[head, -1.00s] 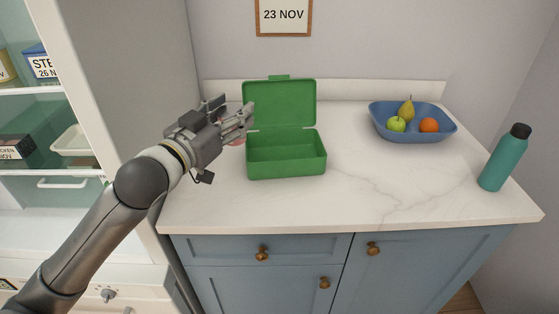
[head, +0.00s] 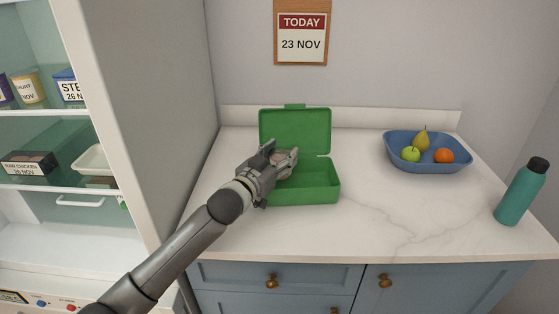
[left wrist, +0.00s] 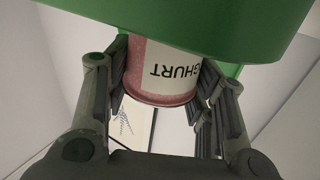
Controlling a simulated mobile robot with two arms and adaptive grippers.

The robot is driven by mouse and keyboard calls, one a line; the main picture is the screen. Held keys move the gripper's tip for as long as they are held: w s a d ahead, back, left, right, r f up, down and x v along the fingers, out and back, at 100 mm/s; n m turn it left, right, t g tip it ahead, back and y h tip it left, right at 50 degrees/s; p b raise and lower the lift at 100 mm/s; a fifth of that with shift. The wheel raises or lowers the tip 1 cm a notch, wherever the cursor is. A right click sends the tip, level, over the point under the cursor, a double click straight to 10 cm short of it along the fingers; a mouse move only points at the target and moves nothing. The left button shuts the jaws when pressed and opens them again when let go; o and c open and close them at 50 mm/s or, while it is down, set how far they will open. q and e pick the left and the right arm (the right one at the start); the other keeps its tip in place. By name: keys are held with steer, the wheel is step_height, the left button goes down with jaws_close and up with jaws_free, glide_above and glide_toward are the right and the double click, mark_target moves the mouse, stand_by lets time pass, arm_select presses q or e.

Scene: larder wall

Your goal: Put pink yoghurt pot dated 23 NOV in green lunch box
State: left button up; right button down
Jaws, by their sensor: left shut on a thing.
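My left gripper (head: 283,158) is shut on a pink yoghurt pot (left wrist: 163,82), which appears upside down in the left wrist view. Part of the label's word "YOGHURT" shows; no date is readable on it. In the head view the fingers mostly hide the pot. The green lunch box (head: 312,190) stands open on the counter with its lid (head: 309,125) raised at the back. The gripper is over the box's left part, in front of the lid. In the left wrist view green (left wrist: 220,28) covers one end of the pot. My right gripper is not in view.
A blue bowl (head: 440,166) with a pear, a green apple and an orange stands at the back right. A teal bottle (head: 519,195) stands near the right edge. An open fridge (head: 95,130) is at left. A wall calendar (head: 301,35) reads TODAY 23 NOV.

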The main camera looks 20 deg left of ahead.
arm_select(q)
steer(key=shift+f, duration=0.8)
steer(key=shift+f, duration=0.65)
steer(key=o, duration=1.1)
steer(key=shift+s+f, duration=0.1)
steer(key=shift+f, duration=0.05)
steer(key=shift+r, duration=0.65)
steer(key=b+v, duration=0.1)
steer(key=v, duration=1.1)
steer(key=shift+r, duration=0.15)
